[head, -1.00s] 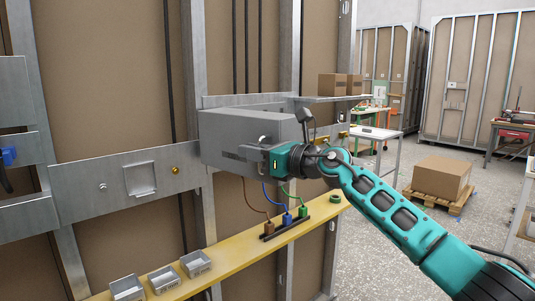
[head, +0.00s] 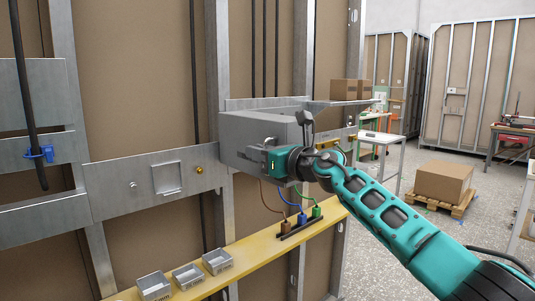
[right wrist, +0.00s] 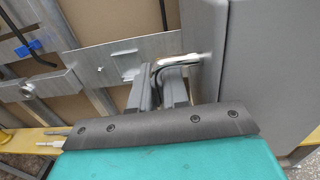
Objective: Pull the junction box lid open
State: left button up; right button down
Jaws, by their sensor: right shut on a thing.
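My right gripper (head: 252,156) is at the front of the box. In the right wrist view my right gripper (right wrist: 160,85) has its fingers shut around the handle. My arm partly hides the box front, and I cannot tell whether the lid stands ajar. My left gripper is not in view.
A yellow shelf (head: 240,255) runs below the box, with several small grey trays (head: 187,276) and brown, blue and green plugs (head: 302,219) on it. Cables rise from the plugs. A metal shelf with cartons (head: 345,91) is behind right.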

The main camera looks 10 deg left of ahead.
jog(key=shift+r, duration=0.35)
jog(key=c, duration=1.5)
grip_release()
jog(key=shift+w+a+f, duration=0.1)
jog(key=shift+f, duration=0.1)
jog(key=shift+v, duration=1)
jog(key=p+v, duration=0.2)
jog(key=v, duration=0.9)
